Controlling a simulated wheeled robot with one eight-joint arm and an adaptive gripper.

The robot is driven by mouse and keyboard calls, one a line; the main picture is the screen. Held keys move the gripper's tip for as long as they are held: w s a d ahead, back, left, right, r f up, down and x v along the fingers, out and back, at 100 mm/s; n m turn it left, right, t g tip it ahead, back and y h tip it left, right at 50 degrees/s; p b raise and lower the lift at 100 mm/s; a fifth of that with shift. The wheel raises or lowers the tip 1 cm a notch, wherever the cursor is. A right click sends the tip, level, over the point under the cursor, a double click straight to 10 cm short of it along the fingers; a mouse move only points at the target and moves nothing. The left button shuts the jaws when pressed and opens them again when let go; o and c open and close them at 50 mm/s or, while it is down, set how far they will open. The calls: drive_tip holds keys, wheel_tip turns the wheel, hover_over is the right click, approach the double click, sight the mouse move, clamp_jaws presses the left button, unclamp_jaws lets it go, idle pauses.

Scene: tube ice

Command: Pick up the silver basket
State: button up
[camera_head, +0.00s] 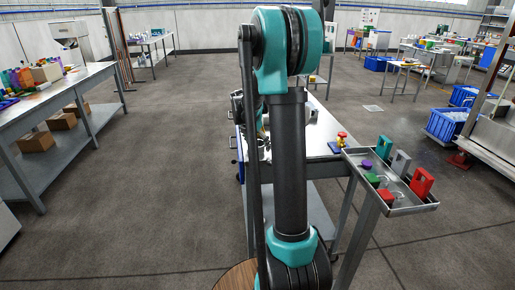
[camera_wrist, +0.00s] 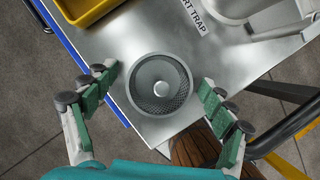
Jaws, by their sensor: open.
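The silver basket (camera_wrist: 172,101) is a small round mesh cup, seen from above in the wrist view. It stands on a shiny metal tabletop (camera_wrist: 145,42), close to the table's front edge, and looks empty. My gripper (camera_wrist: 158,77) is open, with one green-padded finger left of the basket and one right of it. Gaps show between both fingers and the basket, so neither appears to touch it. How high the fingers are above the table is hard to tell. In the head view my arm hides the basket and most of the gripper.
In the wrist view, a yellow bin (camera_wrist: 82,12) is at the upper left and a label reading "RT TRAP" (camera_wrist: 195,14) lies beyond the basket. A metal vessel with a handle (camera_wrist: 272,33) is at the upper right. In the head view, a tray (camera_head: 408,207) with several coloured padlocks sits right of the table.

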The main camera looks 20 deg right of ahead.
drive_tip(key=shift+c, duration=0.5)
drive_tip(key=c, duration=1.1)
drive_tip(key=shift+c, duration=0.2)
